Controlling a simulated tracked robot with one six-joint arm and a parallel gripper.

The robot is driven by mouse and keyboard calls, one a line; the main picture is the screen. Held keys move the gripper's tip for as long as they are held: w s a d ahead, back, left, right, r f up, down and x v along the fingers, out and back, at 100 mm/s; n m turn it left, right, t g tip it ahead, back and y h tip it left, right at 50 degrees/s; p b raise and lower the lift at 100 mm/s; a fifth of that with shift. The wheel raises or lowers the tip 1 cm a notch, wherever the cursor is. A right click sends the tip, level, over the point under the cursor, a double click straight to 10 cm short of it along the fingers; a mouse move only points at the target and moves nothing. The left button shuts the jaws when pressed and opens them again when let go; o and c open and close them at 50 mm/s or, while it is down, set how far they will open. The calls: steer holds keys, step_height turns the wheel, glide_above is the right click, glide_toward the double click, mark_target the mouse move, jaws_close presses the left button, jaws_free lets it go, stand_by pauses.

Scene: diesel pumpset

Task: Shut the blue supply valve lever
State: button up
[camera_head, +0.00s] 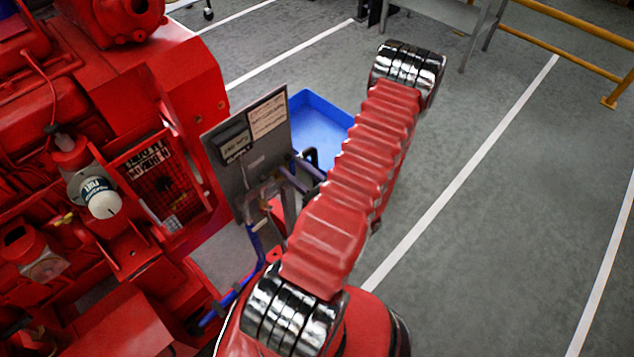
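Blue pipework (256,241) runs beside the red pumpset, below a grey panel on a post. Blue parts also show around the grey bracket under the panel, but I cannot make out which is the supply valve lever or how it is turned. My red ribbed arm rises from the bottom middle to a chrome elbow at the top and covers much of the area right of the pipework. Dark parts (308,166) show at the arm's left edge, close to the bracket. They may belong to my gripper, but its fingers are not clear. I cannot tell whether anything is touched.
The red pumpset (150,95) fills the left side, with a mesh guard (160,185) and a white-capped filter (101,200). The grey panel (248,145) stands upright before a blue tray (318,120). Yellow rails (570,32) stand at top right. The right floor is clear.

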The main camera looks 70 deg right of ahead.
steer(key=v, duration=1.3)
steer(key=shift+s, duration=0.15)
steer(key=shift+s+a, duration=0.1)
stand_by(0.9)
